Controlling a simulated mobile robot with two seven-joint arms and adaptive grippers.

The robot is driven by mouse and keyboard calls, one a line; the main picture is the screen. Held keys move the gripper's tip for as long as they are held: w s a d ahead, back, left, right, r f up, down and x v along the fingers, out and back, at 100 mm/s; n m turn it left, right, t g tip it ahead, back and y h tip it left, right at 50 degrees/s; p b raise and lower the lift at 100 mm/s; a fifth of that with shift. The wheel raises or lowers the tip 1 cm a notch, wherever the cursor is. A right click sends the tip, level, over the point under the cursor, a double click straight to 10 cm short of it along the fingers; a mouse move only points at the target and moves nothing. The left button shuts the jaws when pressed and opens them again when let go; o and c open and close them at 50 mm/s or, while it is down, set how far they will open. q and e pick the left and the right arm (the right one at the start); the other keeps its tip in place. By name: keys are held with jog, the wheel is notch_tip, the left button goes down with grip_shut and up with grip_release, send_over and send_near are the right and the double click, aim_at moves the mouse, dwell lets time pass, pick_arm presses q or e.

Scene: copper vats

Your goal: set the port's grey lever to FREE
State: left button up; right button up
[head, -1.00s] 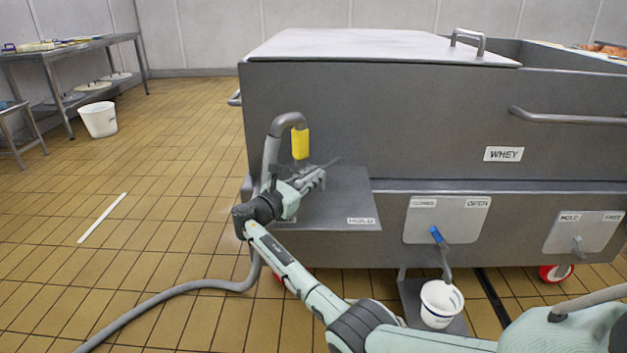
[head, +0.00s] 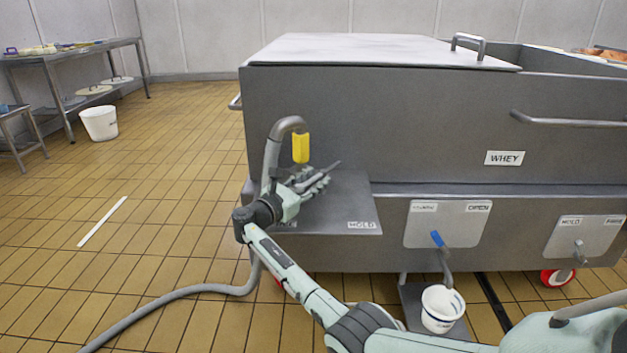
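A grey ledge (head: 345,200) juts from the front of the steel vat and carries a HOLD label (head: 361,225) at its front right. A thin dark grey lever (head: 334,165) shows just beyond my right gripper (head: 320,180), its tip pointing right and back. My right gripper is over the ledge, below a yellow-ended grey pipe. Its fingers are small and overlap the lever's near part, so contact and grip cannot be told. The ledge's left side is mostly behind my arm. A second grey lever (head: 579,250) hangs down on a plate (head: 557,236) marked HOLD and FREE at the right.
A blue-handled valve (head: 437,239) sits on a CLOSED/OPEN plate, above a white bucket (head: 442,308). The bent pipe (head: 272,150) with its yellow end (head: 301,148) stands close to my gripper. A grey hose (head: 190,289) runs over the floor. The left floor is mostly clear.

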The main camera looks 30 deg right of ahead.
jog(key=v, duration=1.2)
dwell(0.3)
